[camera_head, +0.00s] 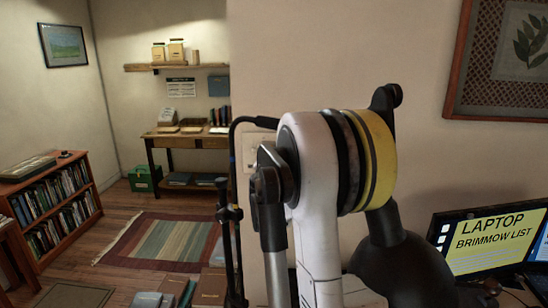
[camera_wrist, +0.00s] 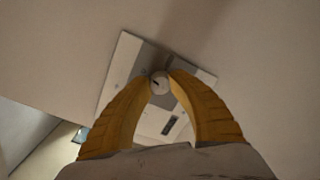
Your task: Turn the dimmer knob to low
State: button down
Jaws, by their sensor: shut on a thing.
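A dark slot shows on the plate below the knob. In the head view, the edge of a pale wall plate (camera_head: 246,158) shows behind my arm. My fingers and the knob are hidden there.
A laptop (camera_head: 490,245) with a yellow screen stands at lower right, near a framed picture (camera_head: 500,60) on the wall. A low bookshelf (camera_head: 50,205), a striped rug (camera_head: 165,240) and a desk (camera_head: 180,142) are at left. Open floor lies between them.

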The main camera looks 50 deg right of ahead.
jog(key=shift+n, duration=1.3)
jog(key=shift+w+r+n, duration=0.1)
jog(key=shift+n, duration=0.2)
jog(key=c, duration=1.2)
grip_release()
jog(key=v, duration=1.2)
